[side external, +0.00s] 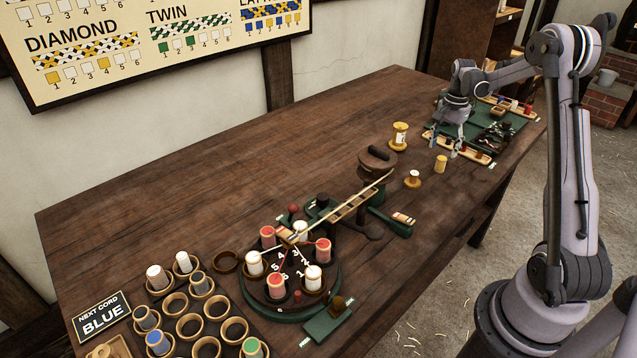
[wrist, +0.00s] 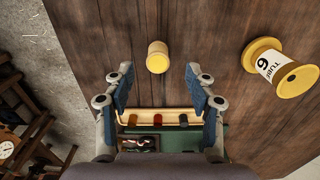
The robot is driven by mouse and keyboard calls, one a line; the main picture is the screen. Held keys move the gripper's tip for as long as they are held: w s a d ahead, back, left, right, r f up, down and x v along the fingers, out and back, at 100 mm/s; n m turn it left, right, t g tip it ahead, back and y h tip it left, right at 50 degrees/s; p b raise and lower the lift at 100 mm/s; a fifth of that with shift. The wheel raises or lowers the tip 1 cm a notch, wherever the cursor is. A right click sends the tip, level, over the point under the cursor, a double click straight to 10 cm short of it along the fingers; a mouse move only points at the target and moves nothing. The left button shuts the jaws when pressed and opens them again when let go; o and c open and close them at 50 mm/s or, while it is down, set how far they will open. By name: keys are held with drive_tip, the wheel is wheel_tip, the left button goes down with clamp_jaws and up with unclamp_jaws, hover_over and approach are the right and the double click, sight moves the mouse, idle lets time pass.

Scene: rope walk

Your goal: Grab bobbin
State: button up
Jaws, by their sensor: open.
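Several bobbins are in the side external view. Red bobbins (side external: 323,249) and white bobbins (side external: 313,277) stand on the round braiding plate (side external: 325,300). My gripper (side external: 444,148) is at the far right, above the green mat's near edge, far from these. In the wrist view my gripper (wrist: 158,88) is open with nothing between its fingers.
The green mat (side external: 512,122) holds wooden trays (side external: 470,152) and dark tools. A wooden arm (side external: 350,206) spans toward the braiding plate. The table's left back is bare.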

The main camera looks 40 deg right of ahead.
sight(442, 158)
drive_tip(key=shift+s+d+f, duration=0.15)
drive_tip(key=shift+f, duration=2.55)
drive_tip(key=c, duration=1.1)
